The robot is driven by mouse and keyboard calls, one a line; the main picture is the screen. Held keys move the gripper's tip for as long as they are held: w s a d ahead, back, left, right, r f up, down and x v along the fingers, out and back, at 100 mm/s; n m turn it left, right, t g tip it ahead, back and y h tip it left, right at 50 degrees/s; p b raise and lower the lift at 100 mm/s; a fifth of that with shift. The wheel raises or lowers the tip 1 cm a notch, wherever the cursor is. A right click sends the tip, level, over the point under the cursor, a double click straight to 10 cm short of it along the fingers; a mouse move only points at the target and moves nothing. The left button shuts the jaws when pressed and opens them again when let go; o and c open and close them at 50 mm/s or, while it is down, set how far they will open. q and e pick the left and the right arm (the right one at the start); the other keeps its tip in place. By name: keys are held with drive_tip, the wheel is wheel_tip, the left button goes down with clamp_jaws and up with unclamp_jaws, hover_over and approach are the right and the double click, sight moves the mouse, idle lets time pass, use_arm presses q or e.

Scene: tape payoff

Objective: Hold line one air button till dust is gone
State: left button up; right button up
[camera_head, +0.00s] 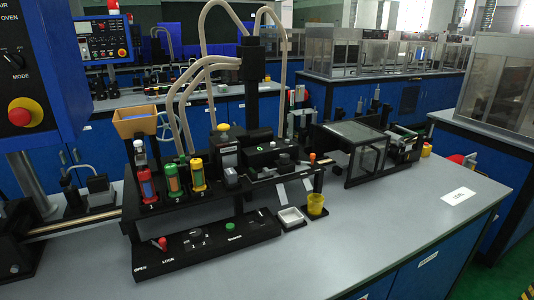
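A black control panel (255,238) lies along the front of the machine on the grey bench. It carries a round green button (230,227) with a small label I cannot read, a dark selector knob (196,237) with numbers around it, and a red-tipped lever (162,243) beside the words OPEN and LOCK. Behind it stand a red canister (147,186) marked 1, a green canister (173,182) marked 2 and a yellow canister (197,176) marked 3. I cannot tell which control is the line one air button. No dust can be made out. Neither gripper is in view.
A small white tray (290,217) and a yellow cup (316,205) sit right of the panel. A clear-windowed black box (362,150) stands behind right. A blue cabinet with a red stop button (20,116) fills the upper left. The front right bench top (400,220) is clear.

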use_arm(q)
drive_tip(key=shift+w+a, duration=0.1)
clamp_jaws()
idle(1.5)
